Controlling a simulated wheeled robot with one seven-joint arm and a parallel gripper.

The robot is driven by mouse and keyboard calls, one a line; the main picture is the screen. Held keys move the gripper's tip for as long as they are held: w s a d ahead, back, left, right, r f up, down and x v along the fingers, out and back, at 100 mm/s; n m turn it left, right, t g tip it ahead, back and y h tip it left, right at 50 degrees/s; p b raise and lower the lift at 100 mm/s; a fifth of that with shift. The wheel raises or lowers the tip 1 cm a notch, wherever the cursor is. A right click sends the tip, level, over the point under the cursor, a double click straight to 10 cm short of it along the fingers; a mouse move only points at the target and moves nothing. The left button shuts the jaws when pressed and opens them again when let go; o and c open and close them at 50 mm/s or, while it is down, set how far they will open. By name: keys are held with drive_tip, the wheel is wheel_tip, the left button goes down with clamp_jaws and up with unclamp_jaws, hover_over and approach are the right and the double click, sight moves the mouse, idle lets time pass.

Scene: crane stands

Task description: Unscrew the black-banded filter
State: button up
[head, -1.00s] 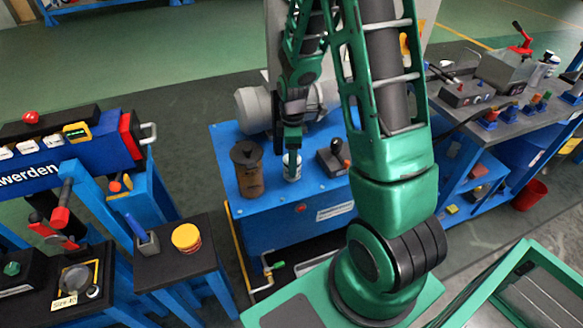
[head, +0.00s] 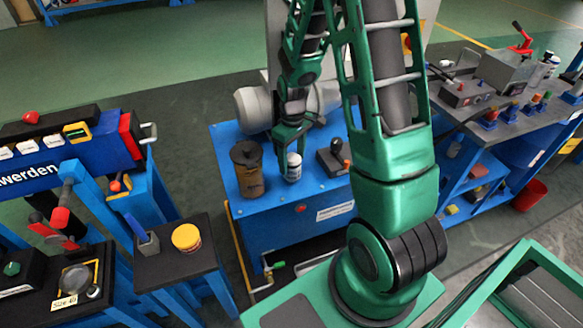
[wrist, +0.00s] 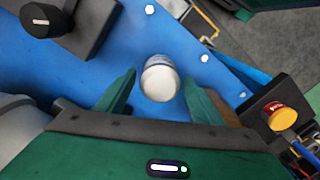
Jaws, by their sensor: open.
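A small white canister filter (head: 293,167) stands upright on the blue bench top (head: 322,193). A darker band shows around it, but its colour is hard to tell. A larger brown canister with a black top (head: 247,170) stands to its left. My gripper (head: 292,148) is open just above the white filter, with its fingers spread. In the wrist view the white filter (wrist: 160,82) appears between the two green fingers, with gaps on both sides. Nothing is held.
A grey motor-like housing (head: 255,108) is behind. A yellow-lidded tub (head: 186,237) sits on a separate dark stand at left. Bare blue surface lies in front of the filter.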

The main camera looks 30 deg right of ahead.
drive_tip(key=c, duration=1.2)
drive_tip(key=shift+r, duration=0.1)
drive_tip(key=n, duration=0.4)
clamp_jaws()
drive_tip(key=shift+n, duration=0.7)
drive_tip(key=n, duration=0.4)
drive_tip(key=shift+n, duration=0.3)
